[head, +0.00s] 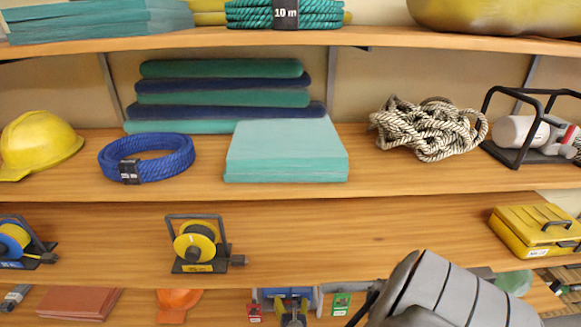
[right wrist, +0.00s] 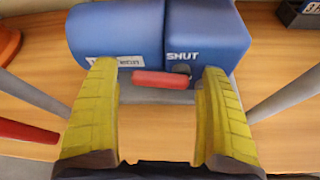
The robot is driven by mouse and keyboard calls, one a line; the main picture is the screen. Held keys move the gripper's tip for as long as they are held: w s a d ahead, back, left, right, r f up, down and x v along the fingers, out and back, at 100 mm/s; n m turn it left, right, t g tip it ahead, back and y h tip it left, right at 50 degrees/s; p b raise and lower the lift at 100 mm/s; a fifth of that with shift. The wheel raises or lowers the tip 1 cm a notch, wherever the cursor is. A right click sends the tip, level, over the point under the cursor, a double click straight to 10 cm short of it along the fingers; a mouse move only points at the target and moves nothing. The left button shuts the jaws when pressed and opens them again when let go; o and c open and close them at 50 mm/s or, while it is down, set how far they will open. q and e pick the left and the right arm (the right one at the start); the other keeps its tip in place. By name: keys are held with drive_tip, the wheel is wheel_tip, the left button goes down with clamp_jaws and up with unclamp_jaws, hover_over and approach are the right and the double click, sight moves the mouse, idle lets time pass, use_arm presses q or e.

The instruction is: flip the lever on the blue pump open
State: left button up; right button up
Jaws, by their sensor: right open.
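The blue pump (right wrist: 205,30) lies across the top of the right wrist view. It has a white label on its left part and the word SHUT on its right part. Its red lever (right wrist: 163,80) lies level across the front, just below that word. My right gripper (right wrist: 158,70) is open, its yellow fingers on either side of the lever, with a gap at each end. I cannot tell whether the fingertips touch the pump. In the head view a blue body (head: 287,292), probably the pump, is partly hidden at the bottom edge. My left gripper is not in view.
An orange object (head: 178,303) and a brown-red stack (head: 78,303) sit left on the lower shelf. A green tag (head: 341,303) and a red tag (head: 254,312) show at the front. The shelf above holds a yellow reel (head: 196,241) and a yellow case (head: 535,230).

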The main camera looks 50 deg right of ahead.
drive_tip(key=shift+s+a, duration=0.1)
drive_tip(key=shift+s+a+r, duration=0.15)
drive_tip(key=shift+s+a, duration=0.2)
drive_tip(key=shift+a, duration=0.05)
drive_tip(key=v, duration=1)
drive_tip(key=shift+s+r, duration=0.2)
drive_tip(key=shift+a, duration=0.15)
